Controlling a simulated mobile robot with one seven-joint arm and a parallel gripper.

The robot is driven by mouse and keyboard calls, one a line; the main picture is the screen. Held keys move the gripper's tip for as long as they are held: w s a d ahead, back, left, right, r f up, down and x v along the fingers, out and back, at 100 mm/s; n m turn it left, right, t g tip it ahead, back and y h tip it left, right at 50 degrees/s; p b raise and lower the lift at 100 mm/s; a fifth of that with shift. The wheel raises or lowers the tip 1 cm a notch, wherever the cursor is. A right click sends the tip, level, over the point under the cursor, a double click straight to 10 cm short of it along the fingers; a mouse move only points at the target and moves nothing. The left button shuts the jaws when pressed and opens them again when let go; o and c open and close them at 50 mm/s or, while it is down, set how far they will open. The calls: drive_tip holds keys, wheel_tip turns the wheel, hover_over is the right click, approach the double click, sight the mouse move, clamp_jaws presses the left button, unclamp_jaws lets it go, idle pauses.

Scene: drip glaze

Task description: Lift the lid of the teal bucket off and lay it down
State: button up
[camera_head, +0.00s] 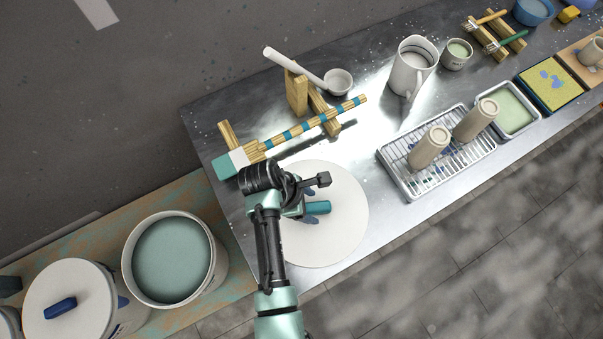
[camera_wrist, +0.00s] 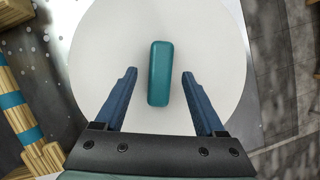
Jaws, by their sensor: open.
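The white round lid (camera_head: 345,225) lies flat on the metal table, apart from the bucket. Its teal handle (camera_head: 317,207) points up. The lid (camera_wrist: 215,50) and its handle (camera_wrist: 160,73) also show in the wrist view. The bucket with teal glaze (camera_head: 172,258) stands uncovered at the lower left, on a lower wooden surface. My gripper (camera_head: 316,200) is over the lid. In the wrist view my gripper (camera_wrist: 159,75) is open, with a blue finger on each side of the handle and a gap on both sides.
A striped stick (camera_head: 315,122) on wooden rests and a white ladle (camera_head: 338,82) lie behind the lid. A wire rack tray (camera_head: 397,178) with two upturned cups stands to the right. A bucket with a blue-handled lid (camera_head: 75,295) stands at far left. The metal table (camera_head: 370,255) has little room in front.

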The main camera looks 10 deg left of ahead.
drive_tip(key=v, duration=1.2)
drive_tip(key=w+a+r+m+t+y+b, duration=0.15)
drive_tip(key=w+r+m+t, duration=0.35)
drive_tip(key=w+r, duration=0.6)
drive_tip(key=w+r+m+t+y, duration=0.1)
drive_tip(key=w+r+m+t, duration=0.25)
drive_tip(key=r, duration=0.45)
drive_tip(key=w+r+m+t+y, duration=0.2)
drive_tip(key=w+r+t, duration=0.25)
drive_tip(key=r, duration=0.45)
drive_tip(key=s+d+r+m+t+b, duration=0.1)
drive_tip(key=d+r+m+t, duration=0.15)
drive_tip(key=r, duration=0.65)
drive_tip(key=s+d+r+m+t, duration=0.15)
drive_tip(key=r+t, duration=0.25)
drive_tip(key=r, duration=0.5)
drive_tip(key=s+d+r+m+t, duration=0.1)
drive_tip(key=s+r+m+t, duration=0.2)
drive_tip(key=s+r, duration=0.2)
drive_tip(key=s+d+r+m+t, duration=0.2)
drive_tip(key=s+r, duration=0.4)
drive_tip(key=r, duration=0.5)
drive_tip(key=shift+s+r+m+t, duration=0.25)
drive_tip(key=shift+m+t, duration=0.3)
drive_tip(key=shift+t, duration=0.4)
drive_tip(key=shift+w, duration=0.1)
drive_tip(key=shift+c, duration=0.2)
